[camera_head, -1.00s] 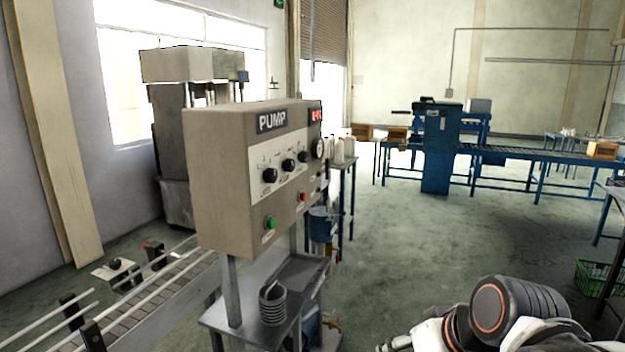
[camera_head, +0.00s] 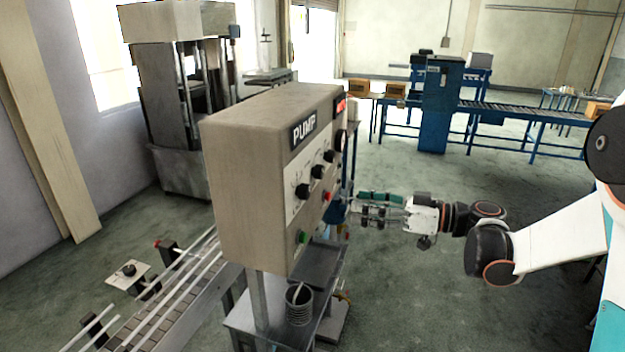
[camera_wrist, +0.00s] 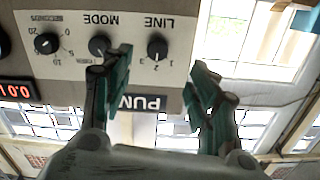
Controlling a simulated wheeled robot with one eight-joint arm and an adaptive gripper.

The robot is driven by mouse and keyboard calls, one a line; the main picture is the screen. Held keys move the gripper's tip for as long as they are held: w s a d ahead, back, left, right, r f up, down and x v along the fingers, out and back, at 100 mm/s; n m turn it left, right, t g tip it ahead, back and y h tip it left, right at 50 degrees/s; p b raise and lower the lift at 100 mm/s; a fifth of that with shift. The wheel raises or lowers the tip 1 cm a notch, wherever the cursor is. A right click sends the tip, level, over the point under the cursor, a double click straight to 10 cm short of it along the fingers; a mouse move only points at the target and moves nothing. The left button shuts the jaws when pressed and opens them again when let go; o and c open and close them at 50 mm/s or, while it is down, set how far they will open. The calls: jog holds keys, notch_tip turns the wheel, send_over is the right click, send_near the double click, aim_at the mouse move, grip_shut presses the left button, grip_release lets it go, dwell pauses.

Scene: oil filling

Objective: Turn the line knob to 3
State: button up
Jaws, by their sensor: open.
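The pump box (camera_head: 255,150) carries three black knobs on its front panel. The LINE knob (camera_head: 302,190) is the nearest one in the head view; in the wrist view, where the panel appears upside down, the LINE knob (camera_wrist: 157,47) lies between the fingers, slightly beyond their tips.
The SECONDS knob (camera_wrist: 47,43) and red display (camera_wrist: 14,88) are on the same panel. A green button (camera_head: 302,237) and a red button (camera_head: 326,196) sit lower. A conveyor (camera_head: 165,305) stands left of the box.

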aim_at(309, 192)
jog(key=shift+n+y, duration=0.4)
jog(key=x, duration=0.8)
jog(key=p+x, duration=0.1)
jog(key=x, duration=0.4)
jog(key=shift+w+r, duration=0.25)
jog(key=shift+r, duration=0.05)
jog(key=c, duration=1.1)
